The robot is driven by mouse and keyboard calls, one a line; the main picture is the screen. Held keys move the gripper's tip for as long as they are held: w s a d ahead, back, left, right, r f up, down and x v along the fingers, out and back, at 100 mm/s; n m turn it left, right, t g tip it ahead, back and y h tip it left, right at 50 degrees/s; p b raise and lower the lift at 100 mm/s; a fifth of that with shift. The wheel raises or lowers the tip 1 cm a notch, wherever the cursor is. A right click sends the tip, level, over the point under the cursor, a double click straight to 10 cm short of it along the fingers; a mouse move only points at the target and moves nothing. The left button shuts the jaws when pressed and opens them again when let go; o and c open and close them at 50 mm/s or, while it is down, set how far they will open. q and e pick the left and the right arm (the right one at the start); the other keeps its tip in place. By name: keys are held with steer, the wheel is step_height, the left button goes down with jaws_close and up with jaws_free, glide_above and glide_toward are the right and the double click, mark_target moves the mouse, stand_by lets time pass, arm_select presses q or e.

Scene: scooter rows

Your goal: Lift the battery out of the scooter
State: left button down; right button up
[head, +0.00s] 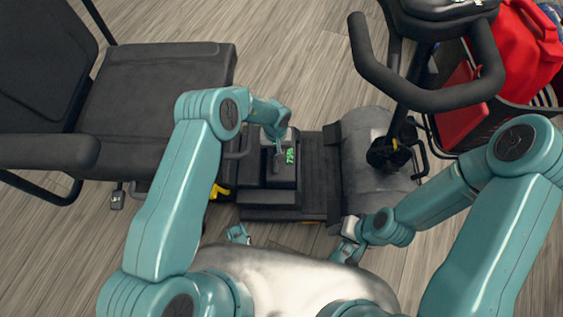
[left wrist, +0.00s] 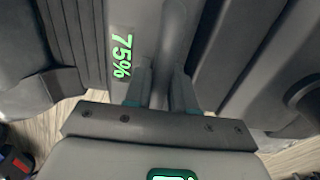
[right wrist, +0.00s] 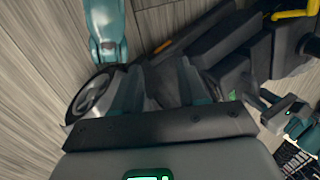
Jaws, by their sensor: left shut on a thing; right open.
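The battery (head: 284,175) is a dark grey box with a green 75% readout, at the scooter (head: 320,170) between seat and steering column. I cannot tell whether it rests in its bay or sits slightly raised. My left gripper (head: 279,148) is over it from above. In the left wrist view, the left gripper's fingers (left wrist: 161,88) are shut on the battery's grey handle (left wrist: 176,40), beside the 75% readout. My right gripper (head: 345,250) is low at the scooter's near side, apart from the battery. In the right wrist view, its fingers (right wrist: 158,85) are spread and empty.
The black seat (head: 155,85) stands left of the battery. The steering column's looped handlebar (head: 435,100) rises on the right. A basket with a red bag (head: 525,50) is at the upper right. A yellow lever (head: 219,191) is near the seat. Wooden floor lies around.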

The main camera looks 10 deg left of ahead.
arm_select(q)
steer(key=shift+w+r, duration=0.1)
steer(key=shift+w, duration=0.1)
steer(key=shift+r, duration=0.15)
